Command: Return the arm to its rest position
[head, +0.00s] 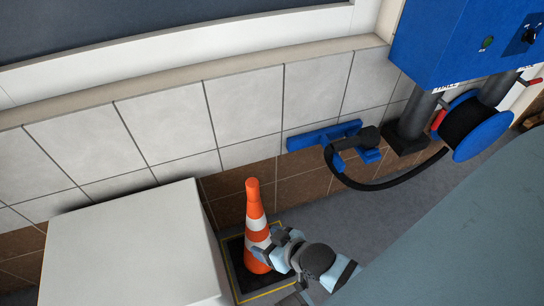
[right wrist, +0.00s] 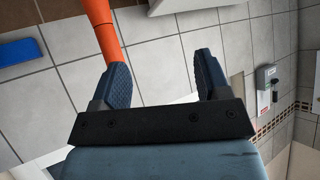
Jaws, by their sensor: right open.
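My right gripper (head: 276,246) is low in the head view, at the right side of an orange and white striped cone (head: 254,212). Its fingers are spread. The right wrist view shows the open fingers (right wrist: 163,75) with nothing held between them. The cone (right wrist: 103,30) shows there as an orange strip behind and beside the left finger. I cannot tell from these views whether the finger touches it. The cone stands upright on a dark, yellow-edged floor patch (head: 240,284). My left gripper is out of view.
A white box-shaped unit (head: 130,245) stands left of the cone. A large grey-blue surface (head: 465,235) fills the lower right. A blue wall bracket (head: 310,138) with a black hose, a blue cabinet (head: 450,45) and a blue reel (head: 487,135) are along the wall. Some grey floor shows between.

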